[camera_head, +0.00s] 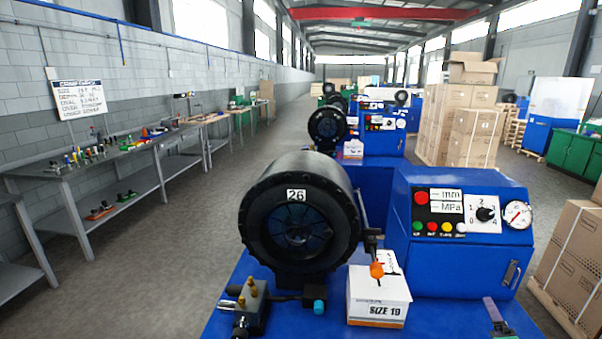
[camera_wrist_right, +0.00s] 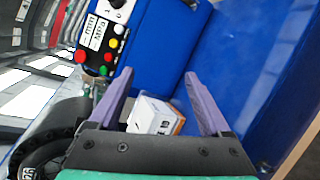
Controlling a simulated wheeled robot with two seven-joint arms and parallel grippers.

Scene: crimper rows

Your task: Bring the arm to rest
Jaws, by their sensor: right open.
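My right gripper shows at the bottom right edge of the head view (camera_head: 495,317), where only a purple finger and a dark part are visible. In the right wrist view my right gripper (camera_wrist_right: 158,80) has its two purple fingers spread wide, with nothing held between them. Behind the fingers there is a white box (camera_wrist_right: 152,114), partly hidden by the gripper. My left gripper is not in view.
A black crimper head (camera_head: 297,225) labelled 26 stands on a blue bench. A blue control box (camera_head: 455,262) with a gauge is beside it. A white SIZE 19 box (camera_head: 377,312) and a brass-fitted valve block (camera_head: 250,312) sit in front. Cartons (camera_head: 575,260) stand at right.

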